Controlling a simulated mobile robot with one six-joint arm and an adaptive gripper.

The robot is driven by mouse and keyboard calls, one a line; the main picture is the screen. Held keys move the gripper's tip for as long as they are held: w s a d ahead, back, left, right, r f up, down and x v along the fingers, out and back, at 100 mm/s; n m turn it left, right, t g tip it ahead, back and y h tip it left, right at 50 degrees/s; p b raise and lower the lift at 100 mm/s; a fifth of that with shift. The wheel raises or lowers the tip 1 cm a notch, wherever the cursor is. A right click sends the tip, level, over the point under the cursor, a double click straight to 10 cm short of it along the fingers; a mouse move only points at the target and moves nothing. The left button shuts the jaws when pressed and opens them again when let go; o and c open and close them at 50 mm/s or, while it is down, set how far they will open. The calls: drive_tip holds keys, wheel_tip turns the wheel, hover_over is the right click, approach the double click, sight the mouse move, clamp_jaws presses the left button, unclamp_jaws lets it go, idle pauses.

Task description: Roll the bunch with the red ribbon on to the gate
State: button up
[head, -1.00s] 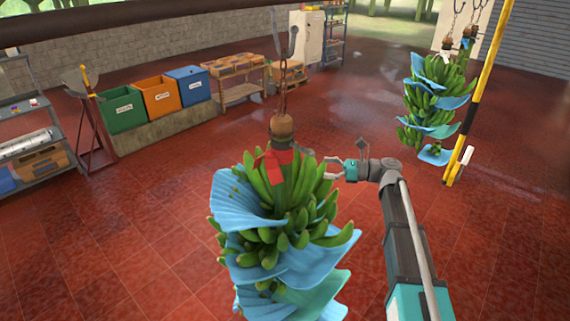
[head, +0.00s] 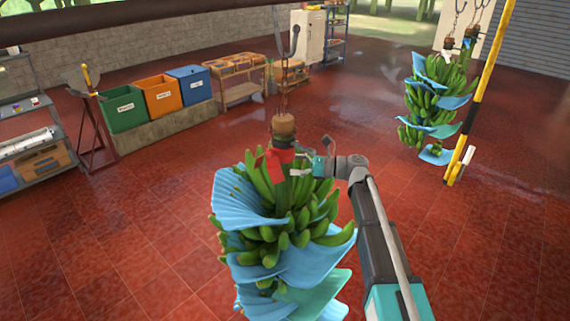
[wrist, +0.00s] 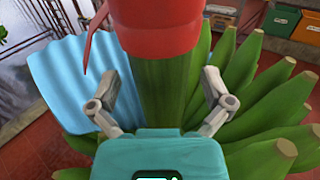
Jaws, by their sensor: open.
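The bunch with the red ribbon (head: 275,163) hangs upright in the near middle of the head view, green bananas (head: 272,238) with blue sheets (head: 238,200) between them. Its stem hangs from a hook and chain (head: 283,95). In the wrist view the red ribbon (wrist: 160,28) wraps the green stem (wrist: 162,85) just ahead. My gripper (head: 304,168) is at the stem from the right, just below the ribbon. In the wrist view its two fingers (wrist: 160,90) stand apart, one on either side of the stem. I cannot tell whether they touch it. The gate is not clearly identifiable.
Other bunches (head: 432,100) hang at the right, beside a yellow and black striped pole (head: 480,90). Green (head: 123,109), orange (head: 159,95) and blue (head: 190,86) bins stand on a ledge at the left. A shelf (head: 40,140) is at far left. The red floor between is clear.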

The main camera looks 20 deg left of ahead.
sight(283, 163)
drive_tip(key=shift+s+a, duration=0.25)
drive_tip(key=shift+a, duration=0.65)
drive_tip(key=shift+s+a, duration=0.2)
drive_tip(key=shift+a, duration=0.65)
